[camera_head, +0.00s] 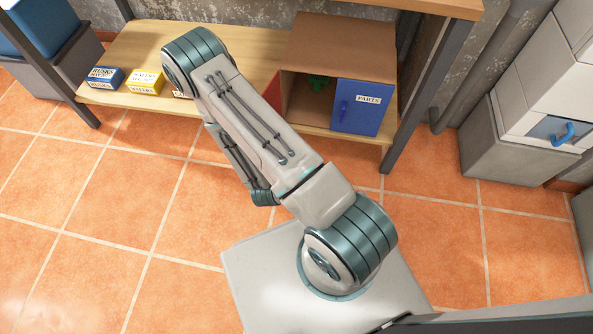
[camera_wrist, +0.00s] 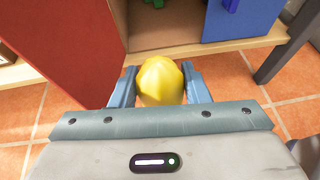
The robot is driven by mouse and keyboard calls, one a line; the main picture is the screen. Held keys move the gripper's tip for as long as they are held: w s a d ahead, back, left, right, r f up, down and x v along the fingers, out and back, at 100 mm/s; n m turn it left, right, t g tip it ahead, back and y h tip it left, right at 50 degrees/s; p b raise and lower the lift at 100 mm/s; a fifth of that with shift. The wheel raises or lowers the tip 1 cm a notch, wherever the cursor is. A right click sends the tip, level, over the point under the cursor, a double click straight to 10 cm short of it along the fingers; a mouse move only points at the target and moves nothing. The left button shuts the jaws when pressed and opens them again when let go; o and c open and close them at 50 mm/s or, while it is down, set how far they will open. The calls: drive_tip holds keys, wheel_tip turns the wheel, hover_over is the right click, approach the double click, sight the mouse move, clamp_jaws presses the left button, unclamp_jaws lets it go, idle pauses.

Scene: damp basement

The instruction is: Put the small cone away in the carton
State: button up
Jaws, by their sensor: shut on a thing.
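My gripper (camera_wrist: 158,74) is shut on a yellow thing (camera_wrist: 160,84), which looks like the small cone; its full shape is hard to tell from this end. In the head view my arm hides the gripper and the cone. The brown carton (camera_head: 343,42) stands on the low wooden shelf. Its blue door (camera_head: 362,108), labelled PARTS, covers the right half of the front. Its red door (camera_wrist: 66,50) stands open at the left, and the left half is open. The cone is outside, in front of that opening. A green thing (camera_head: 318,81) is inside the carton.
A blue box (camera_head: 103,78) and a yellow box (camera_head: 145,81) stand on the shelf (camera_head: 195,110) at left. A dark shelf leg (camera_head: 412,100) stands right of the carton. White drawers (camera_head: 540,110) are at far right. The tiled floor (camera_head: 110,215) at left is clear.

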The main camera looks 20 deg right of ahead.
wheel_tip(320, 180, down, 6)
drive_tip(key=s+d+b, duration=0.1)
drive_tip(key=s+b, duration=0.1)
drive_tip(key=b, duration=0.1)
drive_tip(key=shift+s+r, duration=0.1)
approach(308, 112)
drive_tip(key=shift+w+d+r+p, duration=0.15)
drive_tip(key=shift+w+d, duration=0.05)
drive_tip(key=shift+d, duration=0.25)
drive_tip(key=shift+w+d+r+p, duration=0.15)
drive_tip(key=shift+d, duration=0.3)
drive_tip(key=shift+w+d+f+b, duration=0.3)
drive_tip(key=shift+w+d, duration=0.4)
drive_tip(key=shift+w, duration=0.35)
drive_tip(key=shift+w+d+f+b, duration=0.15)
drive_tip(key=shift+w+d+b, duration=0.15)
drive_tip(key=shift+w+d, duration=0.65)
drive_tip(key=shift+w+d+f+b, duration=0.3)
drive_tip(key=shift+w+d, duration=0.2)
drive_tip(key=shift+w, duration=0.7)
drive_tip(key=o, duration=1.1)
